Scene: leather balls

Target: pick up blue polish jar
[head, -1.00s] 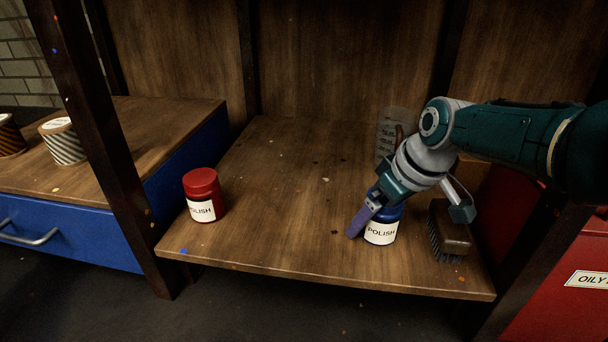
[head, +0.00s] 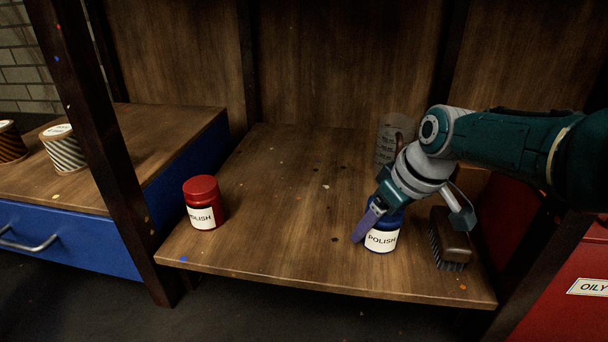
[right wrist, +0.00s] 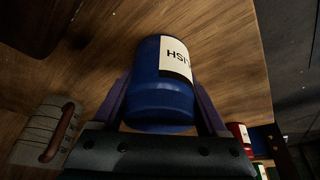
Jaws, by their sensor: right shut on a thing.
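The blue polish jar (head: 382,239), with a white POLISH label, stands upright near the front right of the wooden shelf. My right gripper (head: 379,230) reaches it from above and is shut on it, with one purple finger along its left side. In the right wrist view the jar (right wrist: 160,85) sits between both purple fingers (right wrist: 160,104). In the head view the far finger and part of the lid are hidden by the gripper. No clear gap under the jar shows. My left gripper is not in view.
A dark brush (head: 452,238) lies close to the right of the jar. A clear measuring cup (head: 388,142) stands behind the gripper. A red polish jar (head: 203,204) stands at the shelf's left. The shelf (head: 290,220) between the jars is mostly clear.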

